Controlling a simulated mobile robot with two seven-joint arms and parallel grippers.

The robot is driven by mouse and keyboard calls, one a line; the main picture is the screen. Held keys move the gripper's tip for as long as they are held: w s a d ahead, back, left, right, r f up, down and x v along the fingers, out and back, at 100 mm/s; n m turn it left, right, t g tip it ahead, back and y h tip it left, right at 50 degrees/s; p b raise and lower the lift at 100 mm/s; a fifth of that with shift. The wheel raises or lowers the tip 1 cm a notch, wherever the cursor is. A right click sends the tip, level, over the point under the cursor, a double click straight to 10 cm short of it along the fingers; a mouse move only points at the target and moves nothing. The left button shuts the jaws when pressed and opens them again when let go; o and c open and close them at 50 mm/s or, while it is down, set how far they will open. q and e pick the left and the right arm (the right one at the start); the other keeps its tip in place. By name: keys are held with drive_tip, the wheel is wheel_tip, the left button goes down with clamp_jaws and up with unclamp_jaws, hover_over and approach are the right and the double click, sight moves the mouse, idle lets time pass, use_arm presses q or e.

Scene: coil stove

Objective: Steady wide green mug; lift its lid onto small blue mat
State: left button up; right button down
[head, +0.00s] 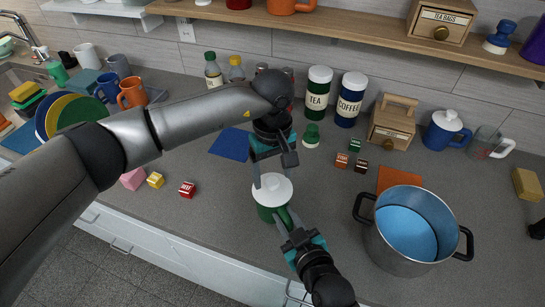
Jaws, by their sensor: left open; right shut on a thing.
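The wide green mug (268,214) stands upright on the grey counter in the head view, with its white lid (272,187) on top. My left gripper (273,169) is open just above and behind the lid, its fingers pointing down and spread apart. I cannot tell whether they touch the lid. My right gripper (287,222) is shut on the mug's green handle at its lower right. The small blue mat (230,145) lies flat and bare behind and left of the mug, partly hidden by my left arm.
A large steel pot (407,230) stands at the right, near an orange mat (398,178). Small spice boxes (188,189) lie on the left. Tea (318,92) and coffee (350,99) canisters and a small green-and-white container (311,136) stand behind.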

use_arm(q)
drive_tip(key=shift+f, duration=0.75)
use_arm(e)
drive_tip(key=shift+f, duration=0.1)
use_arm(q)
drive_tip(key=shift+c, duration=0.3)
clamp_jaws()
use_arm(e)
drive_tip(key=shift+s, duration=0.1)
use_arm(q)
drive_tip(key=shift+w+r, duration=0.1)
drive_tip(key=shift+r, duration=0.2)
idle(0.4)
drive_tip(key=shift+r, duration=0.9)
